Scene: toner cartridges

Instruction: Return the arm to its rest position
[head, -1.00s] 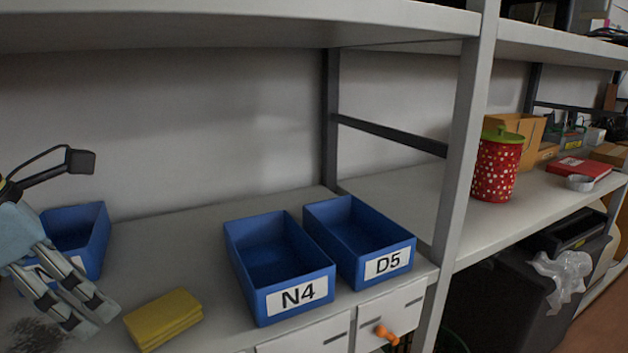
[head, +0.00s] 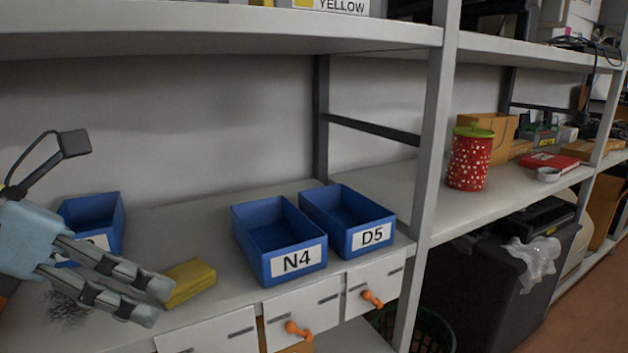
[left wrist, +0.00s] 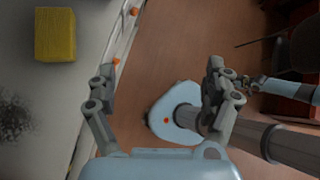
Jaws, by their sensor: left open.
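My left gripper (head: 163,300) is at the lower left of the head view, its two grey fingers apart with nothing between them. Its fingers overlap the near left side of the yellow block in the picture. In the left wrist view its fingers (left wrist: 160,78) are spread over the wooden floor, beyond the shelf's front edge. A light blue and grey part of what looks like my right gripper (left wrist: 245,84) shows at the right of that view, partly behind the left finger; its jaws are unclear.
Blue bins N4 (head: 298,263) and D5 (head: 371,237) stand on the shelf; another blue bin (head: 112,218) is partly behind my gripper. The yellow block (head: 195,281) lies near the front edge, above drawers with orange knobs (head: 298,331). A red dotted canister (head: 468,165) stands farther right.

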